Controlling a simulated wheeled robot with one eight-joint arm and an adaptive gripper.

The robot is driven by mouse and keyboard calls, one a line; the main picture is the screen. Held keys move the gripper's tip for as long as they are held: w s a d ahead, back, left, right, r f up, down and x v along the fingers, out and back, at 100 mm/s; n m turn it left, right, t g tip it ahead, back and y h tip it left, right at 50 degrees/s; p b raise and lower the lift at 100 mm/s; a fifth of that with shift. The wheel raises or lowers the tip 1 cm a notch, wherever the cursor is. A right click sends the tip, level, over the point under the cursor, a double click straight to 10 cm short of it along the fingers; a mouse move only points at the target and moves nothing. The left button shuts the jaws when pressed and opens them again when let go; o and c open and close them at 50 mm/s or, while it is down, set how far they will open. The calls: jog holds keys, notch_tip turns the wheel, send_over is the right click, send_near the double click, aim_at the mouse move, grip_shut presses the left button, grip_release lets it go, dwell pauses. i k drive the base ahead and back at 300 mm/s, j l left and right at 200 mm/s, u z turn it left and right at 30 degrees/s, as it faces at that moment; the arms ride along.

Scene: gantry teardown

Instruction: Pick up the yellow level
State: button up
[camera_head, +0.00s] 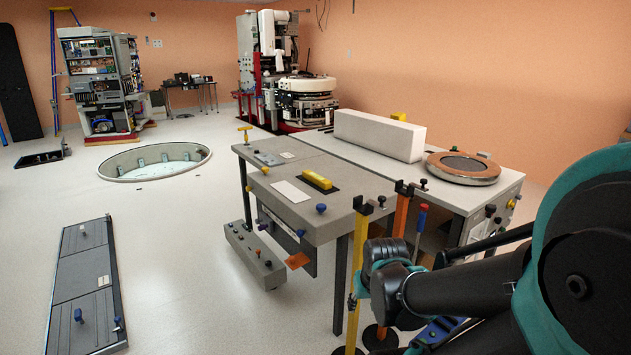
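A small yellow block-shaped object (317,179), which looks like the yellow level, lies on a dark patch on top of the grey table (345,213). It lies flat and nothing covers it. My dark and teal arm comes in from the lower right, and its bent joint is in front of the table's right part. I cannot make out the gripper's fingers in this view, so its place relative to the yellow object does not show.
A long white block (379,136) and a round copper-rimmed disc (463,167) sit on the adjoining light bench. Yellow (353,285) and orange (401,212) upright posts stand between the table and my arm. A round floor pit (120,178) and a grey panel (83,270) are on the left.

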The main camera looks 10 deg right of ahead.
aim_at(325, 184)
jog(key=j+z, duration=0.1)
jog(key=z, duration=0.45)
jog(key=i+j+z, duration=0.25)
jog(key=j, duration=0.15)
jog(key=j+z, duration=0.5)
jog(key=j, duration=0.3)
jog(key=i, duration=0.05)
